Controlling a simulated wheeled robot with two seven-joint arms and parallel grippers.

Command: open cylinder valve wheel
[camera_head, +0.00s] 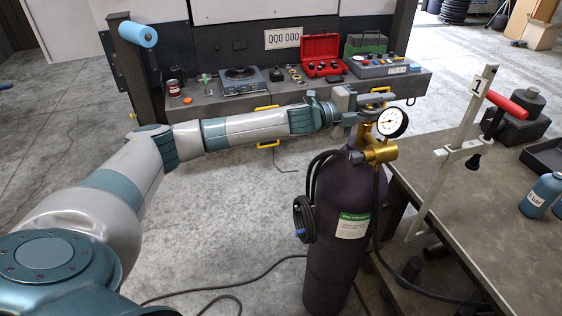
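The dark purple gas cylinder (338,215) stands upright on the floor, right of centre, with a green-and-white label. On its top are brass valve fittings (379,152) and a round white-faced gauge (393,122). My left gripper (374,106) is at the top of the cylinder, just left of and behind the gauge. Its grey fingers point right, over the valve. The valve wheel is not clearly seen; the gripper and gauge cover that spot. I cannot tell whether the fingers touch it or how far apart they are. My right gripper is not in view.
A black hose (306,215) hangs on the cylinder. A dark grey bench (225,110) behind carries instruments and a red case (320,55). Cables lie on the floor.

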